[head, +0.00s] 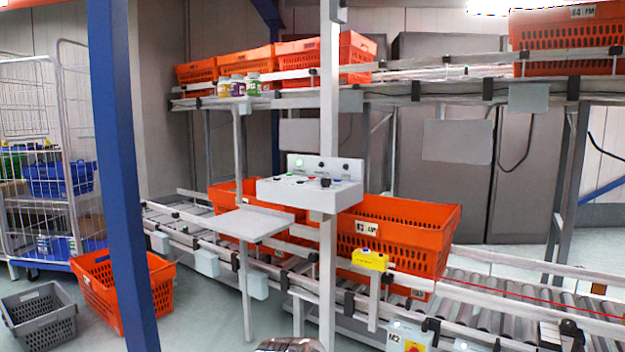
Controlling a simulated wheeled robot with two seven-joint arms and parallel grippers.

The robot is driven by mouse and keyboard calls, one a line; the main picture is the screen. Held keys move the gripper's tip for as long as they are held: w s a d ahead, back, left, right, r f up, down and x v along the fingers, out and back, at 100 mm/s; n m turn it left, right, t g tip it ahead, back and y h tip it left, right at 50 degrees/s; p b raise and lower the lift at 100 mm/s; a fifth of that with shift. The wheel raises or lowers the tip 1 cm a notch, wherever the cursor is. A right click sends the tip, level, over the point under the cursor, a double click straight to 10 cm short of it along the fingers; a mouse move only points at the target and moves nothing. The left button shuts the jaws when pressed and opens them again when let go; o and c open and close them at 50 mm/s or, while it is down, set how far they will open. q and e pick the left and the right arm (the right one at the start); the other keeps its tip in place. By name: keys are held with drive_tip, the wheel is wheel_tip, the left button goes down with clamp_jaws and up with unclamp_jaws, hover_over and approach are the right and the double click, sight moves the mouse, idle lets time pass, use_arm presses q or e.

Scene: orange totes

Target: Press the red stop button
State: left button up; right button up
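A pale grey control box (312,192) is fixed to the upright white post in the middle of the head view. Its sloped top carries several small buttons and a black knob (325,182). Its raised back panel has a green light (299,163) and dark round parts. A grey box marked M2 (397,338) at the bottom edge has a yellow patch with a trace of red, partly cut off.
A small grey shelf (250,223) sticks out left of the control box. Orange totes (405,213) stand on the roller conveyor behind. A blue post (122,180) rises at the left. A grey basket (38,315) and an orange basket (95,290) are on the floor.

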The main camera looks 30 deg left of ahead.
use_arm(q)
drive_tip(key=shift+c, duration=0.4)
clamp_jaws()
idle(1.4)
